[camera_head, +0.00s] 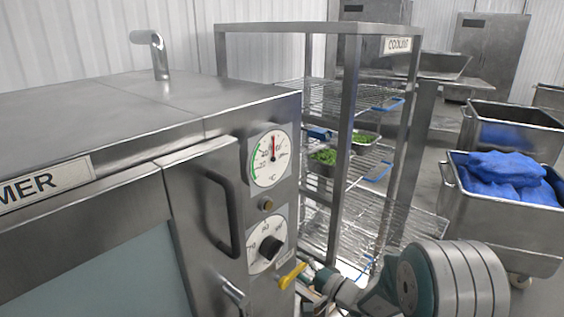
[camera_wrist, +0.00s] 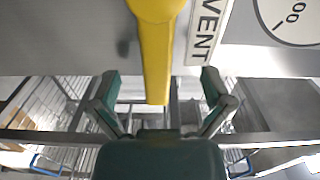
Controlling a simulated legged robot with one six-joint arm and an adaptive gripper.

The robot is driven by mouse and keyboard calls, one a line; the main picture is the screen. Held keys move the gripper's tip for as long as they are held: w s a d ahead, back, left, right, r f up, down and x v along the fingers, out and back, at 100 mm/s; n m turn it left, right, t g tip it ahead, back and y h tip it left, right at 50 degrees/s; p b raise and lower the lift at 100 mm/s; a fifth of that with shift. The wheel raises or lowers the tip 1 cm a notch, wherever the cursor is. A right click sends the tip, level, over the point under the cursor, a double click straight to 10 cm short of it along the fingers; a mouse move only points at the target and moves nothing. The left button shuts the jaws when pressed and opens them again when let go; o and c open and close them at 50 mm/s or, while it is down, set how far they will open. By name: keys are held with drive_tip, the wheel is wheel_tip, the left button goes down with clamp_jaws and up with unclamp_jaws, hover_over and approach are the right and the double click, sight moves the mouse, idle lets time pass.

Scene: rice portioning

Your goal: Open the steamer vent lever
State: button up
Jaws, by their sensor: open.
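The steamer (camera_head: 100,110) is a large steel cabinet at the left in the head view. Its yellow vent lever (camera_head: 292,275) sticks out low on the front panel, below the black knob. In the wrist view the yellow lever (camera_wrist: 155,55) comes down from the top, beside a VENT label (camera_wrist: 208,35). My gripper (camera_wrist: 158,100) is open, with one teal finger on each side of the lever's tip. In the head view my gripper (camera_head: 318,282) is near the lever, partly hidden by my arm.
A temperature gauge (camera_head: 270,158) and a black door handle (camera_head: 230,212) are on the steamer front. A wire rack labelled COOLING (camera_head: 345,130) stands behind, holding pans of green food. Steel carts (camera_head: 505,235) stand at the right, one with blue bags.

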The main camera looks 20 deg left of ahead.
drive_tip(key=v, duration=0.8)
idle(0.4)
